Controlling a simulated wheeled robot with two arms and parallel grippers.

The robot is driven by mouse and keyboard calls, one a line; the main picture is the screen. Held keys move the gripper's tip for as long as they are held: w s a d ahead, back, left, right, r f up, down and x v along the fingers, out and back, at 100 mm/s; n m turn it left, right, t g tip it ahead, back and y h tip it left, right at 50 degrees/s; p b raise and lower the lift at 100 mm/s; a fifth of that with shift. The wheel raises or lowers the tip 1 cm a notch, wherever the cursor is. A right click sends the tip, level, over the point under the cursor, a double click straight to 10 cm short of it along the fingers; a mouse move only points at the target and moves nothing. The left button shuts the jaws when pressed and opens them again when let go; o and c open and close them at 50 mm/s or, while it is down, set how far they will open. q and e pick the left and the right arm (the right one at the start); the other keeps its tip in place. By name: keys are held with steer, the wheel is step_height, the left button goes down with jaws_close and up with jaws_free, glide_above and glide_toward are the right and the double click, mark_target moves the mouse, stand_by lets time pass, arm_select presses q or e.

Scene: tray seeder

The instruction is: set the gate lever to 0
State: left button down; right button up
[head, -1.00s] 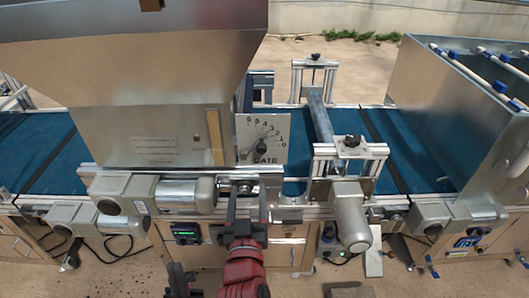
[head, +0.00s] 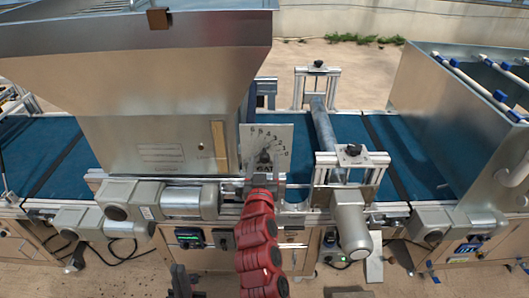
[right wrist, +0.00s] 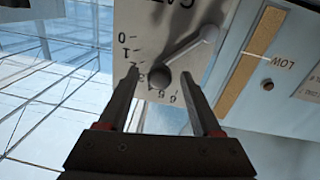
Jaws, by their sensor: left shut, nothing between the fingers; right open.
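The gate dial plate (head: 283,137) is a pale panel with numbers in an arc, beside the hopper in the head view. In the right wrist view the plate (right wrist: 135,20) appears upside down, with 0 at the upper left. The lever (right wrist: 187,52) runs from a pale round pivot to a dark knob (right wrist: 159,77) around 3 to 4. My right gripper (right wrist: 164,78) is open, one finger on each side of the knob; contact is unclear. Its red arm hides the gripper's tips and part of the dial in the head view. My left gripper (head: 182,284) is shut and empty at the bottom edge.
The large metal hopper (head: 110,75) stands left of the dial. A roller frame (head: 325,120) stands to the right over the blue belt (head: 375,180). Grey motors (head: 190,200) line the front edge below the dial.

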steer(key=shift+w, duration=0.9)
jaws_close()
steer(key=shift+d, duration=0.1)
stand_by(0.8)
